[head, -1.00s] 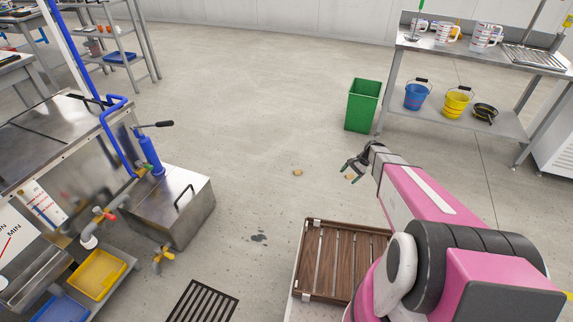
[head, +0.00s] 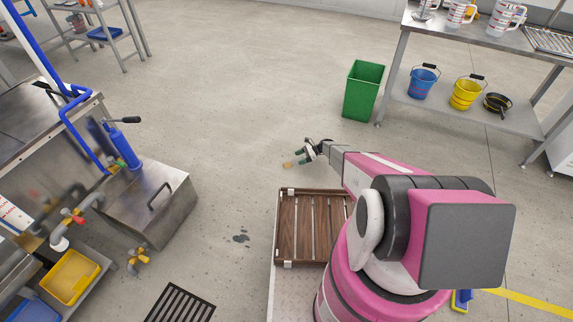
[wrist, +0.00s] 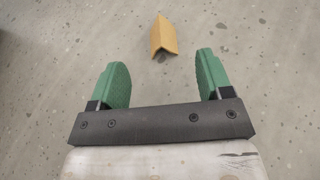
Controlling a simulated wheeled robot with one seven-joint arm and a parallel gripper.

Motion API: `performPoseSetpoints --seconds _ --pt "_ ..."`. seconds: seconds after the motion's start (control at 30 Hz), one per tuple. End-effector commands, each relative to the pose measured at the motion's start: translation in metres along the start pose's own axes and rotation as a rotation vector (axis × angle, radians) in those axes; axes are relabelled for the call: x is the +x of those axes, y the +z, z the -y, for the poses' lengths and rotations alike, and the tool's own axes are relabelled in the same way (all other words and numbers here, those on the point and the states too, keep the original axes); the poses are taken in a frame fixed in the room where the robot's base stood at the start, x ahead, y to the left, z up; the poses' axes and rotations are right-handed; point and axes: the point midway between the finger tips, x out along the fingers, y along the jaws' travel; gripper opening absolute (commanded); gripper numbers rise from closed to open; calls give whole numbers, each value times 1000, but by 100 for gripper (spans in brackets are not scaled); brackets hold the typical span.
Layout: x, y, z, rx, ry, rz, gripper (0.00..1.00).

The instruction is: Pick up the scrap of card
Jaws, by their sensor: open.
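The scrap of card (wrist: 164,37) is a small tan, folded piece lying on the grey floor. In the head view it is a small tan spot (head: 288,164) just left of my gripper (head: 309,152). In the wrist view my gripper (wrist: 160,82) is open, with its two green fingers apart and nothing between them. The card lies beyond the fingertips, roughly in line with the gap between them, and apart from both.
A green bin (head: 363,92) stands beyond my gripper, beside a metal bench (head: 480,112) with a blue bucket (head: 422,84) and a yellow bucket (head: 465,94) on its shelf. A steel box (head: 150,205) stands at left. Floor around the card is clear.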

Motion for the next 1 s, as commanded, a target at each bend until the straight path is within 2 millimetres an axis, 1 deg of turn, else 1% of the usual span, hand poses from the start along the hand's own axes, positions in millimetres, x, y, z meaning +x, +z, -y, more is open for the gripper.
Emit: performPoseSetpoints --seconds 0.03,0.13,0.2,0.37,0.47,0.7,0.8,0.97,1.0 --pt "9 0 0 0 2 0 72" --pt "24 0 0 -1 0 0 72" --pt "31 0 0 -1 0 -1 72" --pt "40 1 0 -2 1 -1 72" --pt "49 1 0 -2 1 -2 72" --pt "82 2 1 -2 1 -1 72" --pt "86 2 1 -2 0 -2 72" --pt "86 2 1 -2 -1 -2 72" --pt "86 2 1 -2 -1 -2 66"
